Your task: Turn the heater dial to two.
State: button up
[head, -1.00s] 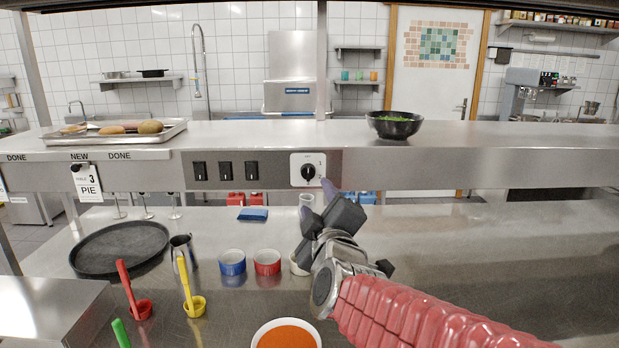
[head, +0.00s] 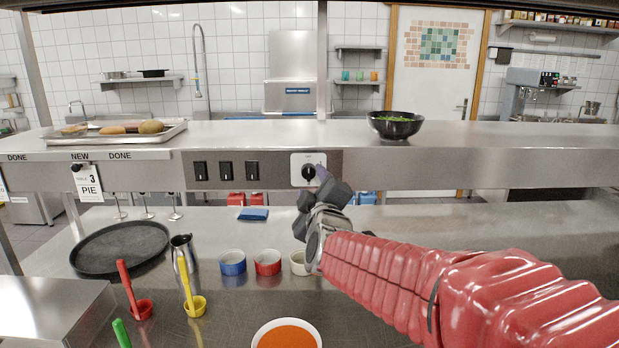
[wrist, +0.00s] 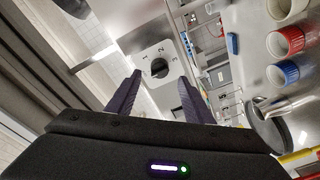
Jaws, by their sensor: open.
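The heater dial (head: 308,171) is a black round knob on a white square plate (head: 296,160) on the front of the steel shelf. My gripper (head: 318,183) is just in front of it, slightly to its lower right, and covers part of the plate. In the wrist view the dial (wrist: 158,69) lies ahead, between and beyond the two fingertips of my open gripper (wrist: 160,82). The fingers are apart from each other with nothing between them, and the dial looks a little beyond their tips.
Several black switches (head: 226,170) are left of the dial. A black bowl (head: 395,125) and a tray (head: 170,135) stand on the shelf above. Below are blue (head: 232,262) and red (head: 267,262) ramekins and a bowl of orange soup (head: 287,335). The counter's right side is clear.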

aim_at(310, 176)
jog(key=shift+w+a, duration=0.15)
jog(key=shift+w, duration=1.15)
jog(key=shift+w+a, duration=0.15)
jog(key=shift+w, duration=1.15)
jog(key=shift+c, duration=0.5)
jog(key=c, duration=0.9)
